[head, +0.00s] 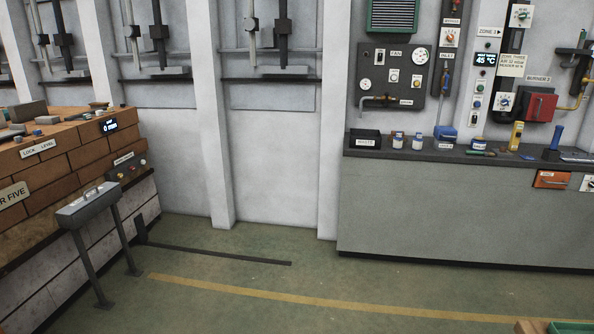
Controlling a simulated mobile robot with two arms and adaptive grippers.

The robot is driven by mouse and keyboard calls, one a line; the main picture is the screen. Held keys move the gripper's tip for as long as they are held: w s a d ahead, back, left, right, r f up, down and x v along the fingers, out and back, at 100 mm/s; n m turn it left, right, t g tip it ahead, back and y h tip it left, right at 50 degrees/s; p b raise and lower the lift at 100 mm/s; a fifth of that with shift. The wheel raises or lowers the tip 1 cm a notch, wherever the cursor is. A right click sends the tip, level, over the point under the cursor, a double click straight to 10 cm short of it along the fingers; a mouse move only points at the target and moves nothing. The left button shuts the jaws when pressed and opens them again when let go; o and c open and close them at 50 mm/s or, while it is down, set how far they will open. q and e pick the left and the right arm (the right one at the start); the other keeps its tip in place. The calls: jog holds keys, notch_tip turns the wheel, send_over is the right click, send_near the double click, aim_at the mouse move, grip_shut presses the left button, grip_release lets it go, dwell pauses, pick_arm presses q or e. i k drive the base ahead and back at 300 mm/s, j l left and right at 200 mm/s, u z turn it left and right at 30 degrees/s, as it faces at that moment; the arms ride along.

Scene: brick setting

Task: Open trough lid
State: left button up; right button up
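A grey metal box-like trough (78,218) stands on two dark legs at the left, in front of the brick structure. Its lid (100,199) lies flat on top and looks closed, with a small raised handle (92,192) on it. The inside of the trough is hidden. Neither of my grippers shows in the head view.
The brick structure (60,155) fills the left side, with loose items on top. A grey counter (460,215) with jars and tools runs along the right wall. A wooden-edged object (525,327) shows at bottom right.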

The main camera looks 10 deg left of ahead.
aim_at(72, 208)
jog(key=i+j+u, duration=0.1)
jog(key=i+u, duration=0.25)
jog(key=i, duration=0.25)
jog(key=i+u, duration=0.35)
jog(key=i, duration=0.25)
jog(key=i+l+u, duration=0.3)
jog(key=i, duration=0.25)
